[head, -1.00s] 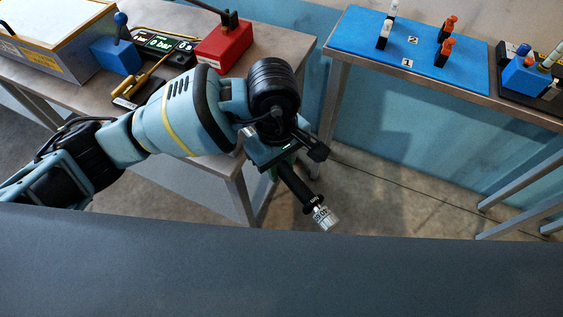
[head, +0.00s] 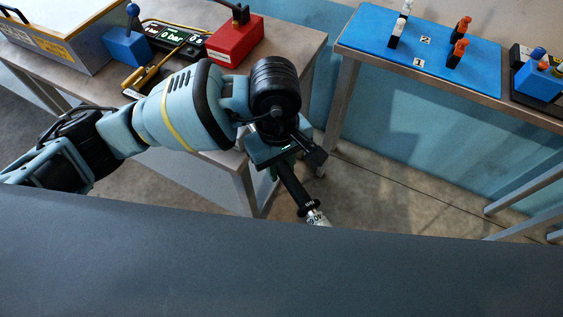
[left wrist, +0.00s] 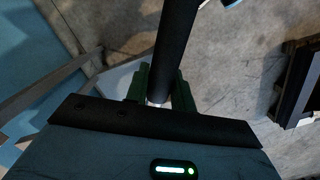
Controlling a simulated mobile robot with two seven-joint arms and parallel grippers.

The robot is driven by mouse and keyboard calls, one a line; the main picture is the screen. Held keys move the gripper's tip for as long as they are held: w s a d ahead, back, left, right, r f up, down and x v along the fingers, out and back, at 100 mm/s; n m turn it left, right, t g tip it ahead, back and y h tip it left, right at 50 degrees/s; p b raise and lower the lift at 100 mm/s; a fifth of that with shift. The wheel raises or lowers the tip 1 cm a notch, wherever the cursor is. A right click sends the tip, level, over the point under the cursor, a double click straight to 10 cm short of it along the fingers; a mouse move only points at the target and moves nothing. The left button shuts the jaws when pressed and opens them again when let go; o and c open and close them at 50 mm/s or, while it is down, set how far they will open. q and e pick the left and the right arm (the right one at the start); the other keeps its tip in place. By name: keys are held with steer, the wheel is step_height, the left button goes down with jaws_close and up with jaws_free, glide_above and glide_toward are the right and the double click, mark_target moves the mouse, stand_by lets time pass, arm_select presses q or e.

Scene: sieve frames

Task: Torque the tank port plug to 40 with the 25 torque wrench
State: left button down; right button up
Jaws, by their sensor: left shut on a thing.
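My left gripper (head: 282,168) is shut on a tool with a black handle (head: 295,192) and a silver, marked end, probably a torque wrench. Its marking is too small to read. The tool hangs tilted over the floor, in front of the left table. In the left wrist view the black handle (left wrist: 175,45) stands between the green fingers (left wrist: 158,88) and runs up out of the picture. I cannot make out the tank port plug. My right gripper is not in view.
The left table (head: 300,45) bears a grey box with yellow edging (head: 75,38), a blue block (head: 126,46), a red block (head: 234,42) and a display panel (head: 165,32). A blue mat (head: 425,85) with white, black and orange upright items lies on the right table. Floor shows between the tables.

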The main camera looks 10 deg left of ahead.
arm_select(q)
steer(key=shift+s+a+m, duration=0.3)
steer(key=shift+a, duration=0.15)
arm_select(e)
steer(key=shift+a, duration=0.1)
arm_select(q)
steer(key=shift+s+a, duration=0.2)
steer(key=shift+a+m, duration=0.15)
steer(key=shift+m, duration=0.15)
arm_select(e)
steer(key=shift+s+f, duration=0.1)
arm_select(q)
steer(key=shift+d, duration=0.25)
steer(key=shift+w+d+n, duration=0.25)
steer(key=shift+w+n, duration=0.05)
steer(key=shift+n, duration=0.1)
steer(key=shift+r, duration=0.25)
stand_by(0.4)
